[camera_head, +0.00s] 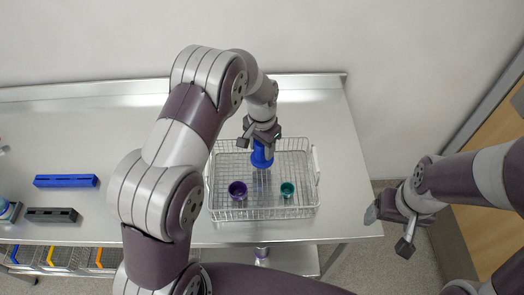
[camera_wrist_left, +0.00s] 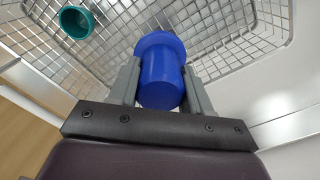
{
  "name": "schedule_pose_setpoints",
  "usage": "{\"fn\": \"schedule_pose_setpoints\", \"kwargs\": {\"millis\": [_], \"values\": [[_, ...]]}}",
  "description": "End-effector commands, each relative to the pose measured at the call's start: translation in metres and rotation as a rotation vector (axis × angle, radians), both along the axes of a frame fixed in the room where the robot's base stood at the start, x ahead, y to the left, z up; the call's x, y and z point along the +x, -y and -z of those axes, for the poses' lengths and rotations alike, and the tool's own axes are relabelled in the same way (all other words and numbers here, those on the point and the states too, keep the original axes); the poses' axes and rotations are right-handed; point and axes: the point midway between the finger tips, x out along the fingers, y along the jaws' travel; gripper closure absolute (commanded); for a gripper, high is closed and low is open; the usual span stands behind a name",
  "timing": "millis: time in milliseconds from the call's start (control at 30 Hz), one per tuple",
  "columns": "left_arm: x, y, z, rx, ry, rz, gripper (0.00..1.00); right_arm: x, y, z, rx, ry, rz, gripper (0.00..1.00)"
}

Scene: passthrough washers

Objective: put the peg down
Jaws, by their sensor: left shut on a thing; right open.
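My left gripper (camera_head: 262,138) is shut on a blue peg (camera_head: 262,157), a round piece with a wider rim. It holds the peg over the back middle of a wire basket. In the left wrist view the blue peg (camera_wrist_left: 162,75) sits between the two grey fingers, with the basket's mesh behind it. I cannot tell whether the peg touches the basket floor. My right gripper (camera_head: 390,229) is open and empty, off the table's right end.
The wire basket (camera_head: 308,206) stands on a metal table (camera_head: 110,135). A purple cup (camera_head: 238,190) and a teal cup (camera_head: 287,190) are in its front part. A blue slotted block (camera_head: 66,181) and a dark slotted block (camera_head: 52,215) lie at the left. Bins hang below the front edge.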

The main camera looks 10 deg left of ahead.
Motion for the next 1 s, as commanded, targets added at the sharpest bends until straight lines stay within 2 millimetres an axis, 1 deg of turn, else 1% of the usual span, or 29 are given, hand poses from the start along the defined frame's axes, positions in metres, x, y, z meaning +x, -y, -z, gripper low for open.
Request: {"fn": "schedule_pose_setpoints", "kwargs": {"millis": [67, 200, 267, 600, 633, 700, 933, 1000], "values": [[0.002, -0.002, 0.007, 0.001, -0.003, 0.001, 0.83, 0.0, 0.0, -0.005, 0.0, 0.0, 0.0, 0.19], [0.002, -0.002, 0.032, 0.0, -0.004, 0.002, 0.83, 0.0, 0.0, -0.014, 0.0, 0.0, 0.0, 0.19], [0.003, -0.002, 0.039, 0.0, -0.001, 0.001, 0.83, 0.0, 0.0, -0.015, 0.0, 0.0, 0.0, 0.19], [0.003, -0.002, 0.046, 0.0, 0.001, 0.001, 0.83, 0.0, 0.0, -0.011, 0.0, 0.0, 0.0, 0.19], [0.003, -0.002, 0.045, 0.0, 0.001, 0.001, 0.45, 0.0, 0.0, -0.011, 0.0, 0.0, 0.0, 0.19], [0.003, -0.002, 0.045, 0.0, 0.001, 0.001, 0.26, 0.0, 0.0, -0.012, 0.0, 0.0, 0.0, 0.19], [0.003, -0.002, 0.044, 0.0, 0.0, 0.001, 0.26, 0.0, 0.0, -0.012, 0.0, 0.0, 0.0, 0.19], [0.003, -0.002, 0.041, 0.0, 0.001, 0.001, 0.26, 0.0, 0.0, -0.015, 0.0, 0.0, 0.0, 0.19]]}}
